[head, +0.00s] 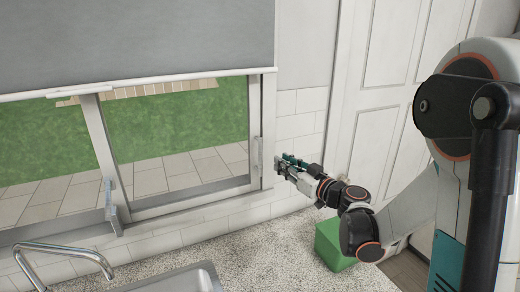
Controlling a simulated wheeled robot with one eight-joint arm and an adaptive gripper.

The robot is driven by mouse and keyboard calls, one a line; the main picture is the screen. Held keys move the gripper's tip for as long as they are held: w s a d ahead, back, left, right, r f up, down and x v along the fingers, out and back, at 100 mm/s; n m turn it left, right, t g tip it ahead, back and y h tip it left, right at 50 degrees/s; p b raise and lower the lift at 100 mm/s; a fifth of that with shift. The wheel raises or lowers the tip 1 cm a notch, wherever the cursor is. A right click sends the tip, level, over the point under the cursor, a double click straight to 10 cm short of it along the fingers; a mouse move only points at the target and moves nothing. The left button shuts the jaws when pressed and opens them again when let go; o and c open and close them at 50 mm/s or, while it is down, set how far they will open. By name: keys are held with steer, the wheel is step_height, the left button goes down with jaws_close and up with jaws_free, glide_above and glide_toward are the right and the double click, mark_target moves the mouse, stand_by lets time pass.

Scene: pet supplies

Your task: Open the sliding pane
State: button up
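A window with grey-white frames fills the left of the head view. Its right pane (178,137) has a slim vertical handle (256,155) on its right upright, close to the window's right jamb. Another handle (112,203) stands on the upright at the left of this pane. My gripper (280,166) is at the right jamb, just right of the slim handle. A small gap seems to separate them, though contact cannot be ruled out. The fingers are small and seen from behind, so I cannot tell whether they are open or shut.
A grey blind (135,40) covers the window's upper part. Below are a speckled counter (262,255), a sink (190,281) and a curved faucet (68,250). A green box (330,245) sits under my arm. A white panelled door (385,85) is behind it.

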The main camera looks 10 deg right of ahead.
steer(key=x, duration=1.2)
steer(key=shift+w+a, duration=0.15)
steer(key=shift+w, duration=0.05)
jaws_close()
